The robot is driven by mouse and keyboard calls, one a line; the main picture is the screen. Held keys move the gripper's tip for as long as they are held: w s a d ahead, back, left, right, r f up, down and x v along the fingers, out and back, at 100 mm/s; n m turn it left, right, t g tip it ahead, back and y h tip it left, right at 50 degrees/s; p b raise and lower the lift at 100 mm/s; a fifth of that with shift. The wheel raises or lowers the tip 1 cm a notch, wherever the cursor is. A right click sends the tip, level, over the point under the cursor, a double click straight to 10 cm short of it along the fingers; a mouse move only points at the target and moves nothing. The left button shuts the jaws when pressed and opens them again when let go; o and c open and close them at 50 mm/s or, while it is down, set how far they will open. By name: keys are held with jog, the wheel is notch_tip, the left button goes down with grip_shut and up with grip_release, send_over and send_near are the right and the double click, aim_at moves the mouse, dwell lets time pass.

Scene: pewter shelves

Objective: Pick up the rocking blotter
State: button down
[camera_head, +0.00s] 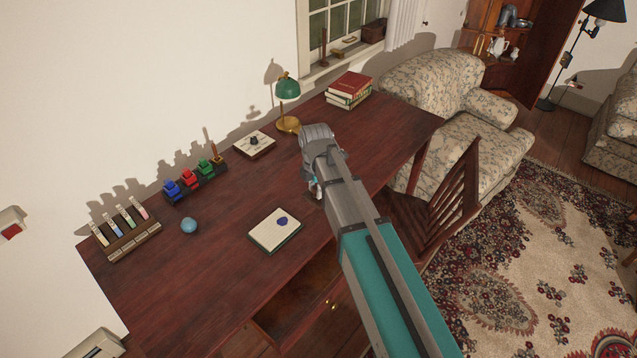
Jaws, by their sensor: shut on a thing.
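My gripper (315,189) is over the right part of the dark red desk (220,270), low near its top. My own arm covers most of it. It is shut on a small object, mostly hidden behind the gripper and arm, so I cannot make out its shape. I see no clearly recognisable rocking blotter in the open. A pale pad with a dark blue blot (275,230) lies on the desk to the left of the gripper. A pale flat block with a dark piece on top (254,144) lies further back.
A green lamp (287,90) and stacked books (349,90) stand at the back. A rack of coloured stamps (195,181), a blue ball (189,226) and a rack of pale strips (122,231) are at left. A wooden chair (440,195) stands right. The front-left desktop is clear.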

jog(key=shift+s, duration=0.1)
dwell(0.5)
jog(key=c, duration=1)
grip_release()
jog(key=c, duration=1.8)
grip_release()
jog(key=c, duration=1.4)
grip_release()
jog(key=a+f+b, duration=0.1)
jog(key=a, duration=0.2)
jog(key=a+f+b, duration=0.1)
jog(key=a, duration=0.3)
jog(key=a+f+b, duration=0.2)
jog(key=a, duration=0.2)
jog(key=c, duration=1.4)
grip_release()
